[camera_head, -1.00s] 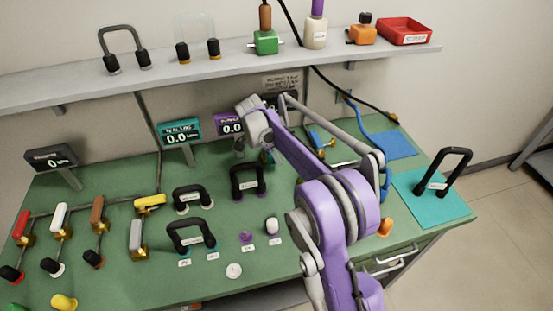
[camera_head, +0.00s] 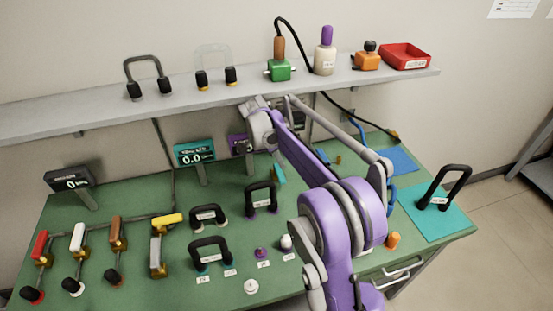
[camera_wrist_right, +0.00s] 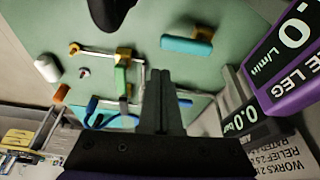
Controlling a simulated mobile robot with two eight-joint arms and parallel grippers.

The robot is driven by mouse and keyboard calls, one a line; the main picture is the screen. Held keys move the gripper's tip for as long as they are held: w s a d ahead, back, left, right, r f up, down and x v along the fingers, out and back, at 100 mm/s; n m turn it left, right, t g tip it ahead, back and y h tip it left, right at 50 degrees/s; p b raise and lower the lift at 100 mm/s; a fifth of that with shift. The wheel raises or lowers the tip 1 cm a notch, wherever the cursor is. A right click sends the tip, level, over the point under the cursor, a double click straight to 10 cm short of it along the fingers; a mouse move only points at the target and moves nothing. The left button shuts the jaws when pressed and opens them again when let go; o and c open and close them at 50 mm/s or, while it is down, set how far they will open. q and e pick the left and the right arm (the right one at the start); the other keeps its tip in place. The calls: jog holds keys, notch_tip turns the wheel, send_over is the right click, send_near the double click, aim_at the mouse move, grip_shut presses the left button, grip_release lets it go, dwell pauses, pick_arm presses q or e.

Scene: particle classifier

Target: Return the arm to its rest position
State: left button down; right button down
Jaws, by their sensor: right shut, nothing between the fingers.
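My right arm (camera_head: 338,218), purple and grey, rises at the front right of the bench, bends at a grey elbow and reaches back left. My left gripper is not in view.
The green bench (camera_head: 130,215) holds several black handles, coloured levers and a teal display (camera_head: 195,154). The grey shelf (camera_head: 180,98) above carries a green valve (camera_head: 280,70) and a red bin (camera_head: 405,55). A black handle (camera_head: 443,190) stands on a teal mat at right.

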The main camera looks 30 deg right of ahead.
jog(key=shift+a, duration=0.1)
jog(key=s+a+r+n+t+y, duration=0.1)
jog(key=s+a+r+n+t, duration=0.1)
jog(key=s+a+n, duration=0.4)
jog(key=s+a+r+n+t+y, duration=0.15)
jog(key=s+a+n, duration=0.25)
jog(key=s, duration=0.4)
jog(key=s+a+f+n+t, duration=0.1)
jog(key=s+a+f+n, duration=0.1)
jog(key=s, duration=0.5)
jog(key=s+a+f+n+t+y, duration=0.1)
jog(key=s+a+f+n, duration=0.2)
jog(key=s+n, duration=0.4)
jog(key=shift+s+a+f+n+t, duration=0.3)
jog(key=shift+s+a+f+t, duration=0.05)
jog(key=shift+s+a, duration=0.35)
